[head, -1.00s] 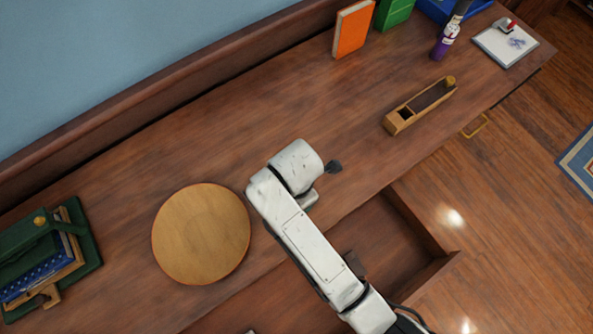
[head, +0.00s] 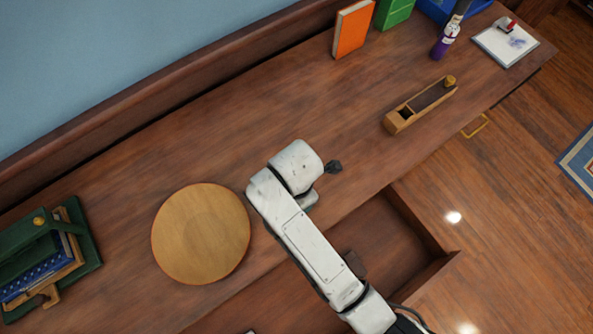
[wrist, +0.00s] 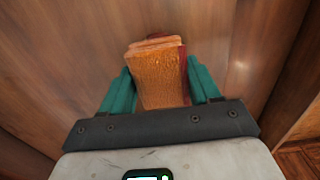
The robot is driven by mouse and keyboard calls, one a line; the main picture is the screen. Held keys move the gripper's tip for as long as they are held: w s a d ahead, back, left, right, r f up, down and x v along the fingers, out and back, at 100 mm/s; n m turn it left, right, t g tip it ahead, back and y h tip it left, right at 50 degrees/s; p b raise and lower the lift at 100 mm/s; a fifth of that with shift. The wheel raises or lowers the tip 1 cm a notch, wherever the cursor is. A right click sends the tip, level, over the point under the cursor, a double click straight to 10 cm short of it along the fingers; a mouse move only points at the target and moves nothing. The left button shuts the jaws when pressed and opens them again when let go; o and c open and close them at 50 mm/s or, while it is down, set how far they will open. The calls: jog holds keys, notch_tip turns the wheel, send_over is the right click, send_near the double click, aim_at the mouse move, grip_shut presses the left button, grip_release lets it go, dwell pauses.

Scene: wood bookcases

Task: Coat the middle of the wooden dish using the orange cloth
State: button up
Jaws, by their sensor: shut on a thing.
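The wooden dish (head: 200,235) is round, pale and flat, and lies on the dark wood top, left of my arm in the head view. Its surface looks bare. My gripper (wrist: 161,84) has teal fingers, shut on the orange cloth (wrist: 158,78) in the wrist view. The cloth looks folded and thick, with a dark red side at its right.
An open drawer (head: 385,240) juts out at the front, below my arm. The top behind the dish is clear.

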jog(key=shift+f, duration=0.45)
dwell(1.6)
jog(key=shift+r, duration=3.6)
